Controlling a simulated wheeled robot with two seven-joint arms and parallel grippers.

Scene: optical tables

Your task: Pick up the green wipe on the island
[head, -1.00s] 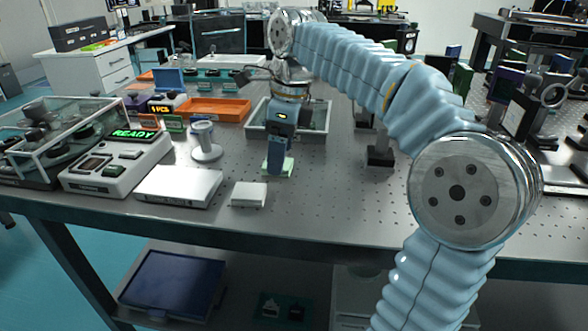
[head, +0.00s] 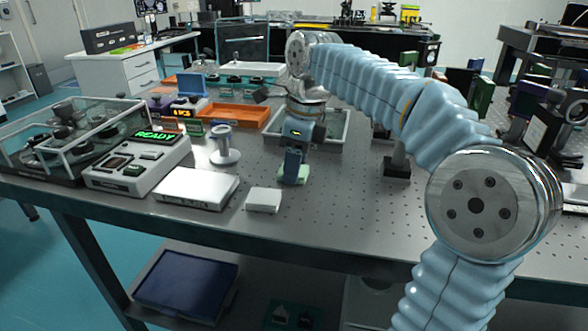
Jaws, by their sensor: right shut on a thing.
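The green wipe (head: 303,175) is a small pale-green piece low on the grey perforated table, right of the small white box. My right gripper (head: 293,175) points down over it, and the fingers are shut on the wipe. Its edges show on both sides of the fingers; its middle is hidden. I cannot tell whether the wipe is clear of the table top. My left gripper is not in view.
A small white box (head: 263,200) and a flat white case (head: 197,187) lie left of the gripper. A white post (head: 224,147), an orange tray (head: 234,115) and a grey tray (head: 338,130) stand behind. A dark post mount (head: 397,166) stands to the right.

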